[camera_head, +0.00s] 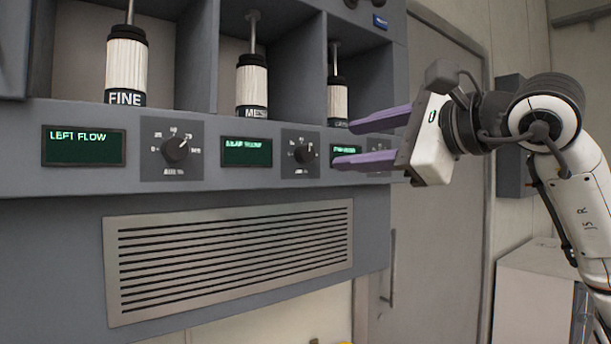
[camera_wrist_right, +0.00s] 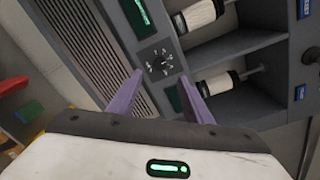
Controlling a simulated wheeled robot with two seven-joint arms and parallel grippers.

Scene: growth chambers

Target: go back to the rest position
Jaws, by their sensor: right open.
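My right gripper (camera_head: 352,143) is raised at the right end of the grey panel (camera_head: 60,212). Its two purple fingers are spread apart with nothing between them. In the right wrist view the fingers (camera_wrist_right: 165,98) are also apart, with a dark dial (camera_wrist_right: 158,62) on the panel beyond them. I cannot tell whether the fingers touch the panel. In the head view they partly hide the right green display (camera_head: 345,153). My left gripper is not in view.
Black-and-white cylinders labelled FINE (camera_head: 127,65) and another (camera_head: 251,85) hang in bays, with a third at right (camera_head: 337,100). Dials (camera_head: 175,149) and a LEFT FLOW display (camera_head: 83,146) line the panel above a vent grille (camera_head: 230,255). A door (camera_head: 440,220) stands behind my right arm.

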